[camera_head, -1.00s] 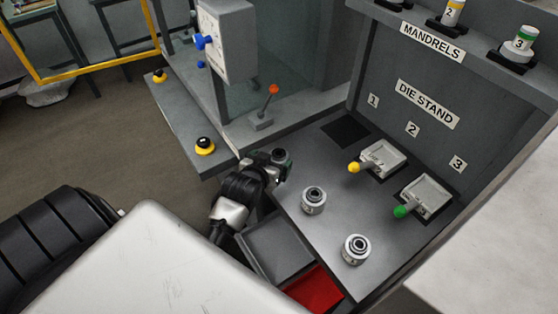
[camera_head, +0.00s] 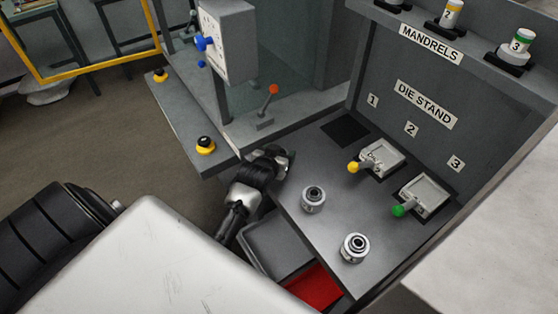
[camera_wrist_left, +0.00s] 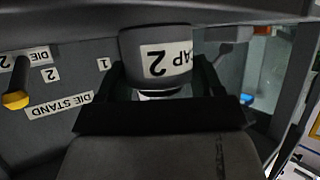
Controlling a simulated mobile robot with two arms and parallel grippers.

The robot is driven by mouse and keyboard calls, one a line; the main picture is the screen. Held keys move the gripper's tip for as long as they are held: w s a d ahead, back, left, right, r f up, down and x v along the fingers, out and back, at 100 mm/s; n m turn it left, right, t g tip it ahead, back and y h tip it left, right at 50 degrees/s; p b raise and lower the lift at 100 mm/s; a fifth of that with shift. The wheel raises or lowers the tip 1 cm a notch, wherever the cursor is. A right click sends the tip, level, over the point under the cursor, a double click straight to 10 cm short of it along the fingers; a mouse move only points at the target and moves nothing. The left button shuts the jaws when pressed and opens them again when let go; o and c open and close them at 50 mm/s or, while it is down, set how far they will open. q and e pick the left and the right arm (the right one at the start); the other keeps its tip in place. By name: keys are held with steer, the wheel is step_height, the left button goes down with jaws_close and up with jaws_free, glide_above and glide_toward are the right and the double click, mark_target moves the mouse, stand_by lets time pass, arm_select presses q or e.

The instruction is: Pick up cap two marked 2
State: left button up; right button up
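Cap two shows large in the left wrist view, a dark grey cap (camera_wrist_left: 155,45) with an upside-down white label reading CAP 2. My left gripper (camera_wrist_left: 163,80) has a finger on each side of it, close to its sides. I cannot tell whether the fingers press on it. In the head view my left gripper (camera_head: 284,161) is at the left corner of the die stand table, where cap two cannot be made out. My right gripper is not in view.
Two silver ring-shaped parts (camera_head: 313,199) (camera_head: 355,248) stand on the table. Yellow-knobbed (camera_head: 354,167) and green-knobbed (camera_head: 399,210) holders are behind them. A grey bin and a red bin (camera_head: 318,289) lie below the front edge. An orange-tipped lever (camera_head: 273,90) stands beyond my gripper.

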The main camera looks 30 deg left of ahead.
arm_select(q)
steer(key=c, duration=0.7)
steer(key=shift+o, duration=0.2)
steer(key=shift+r, duration=0.1)
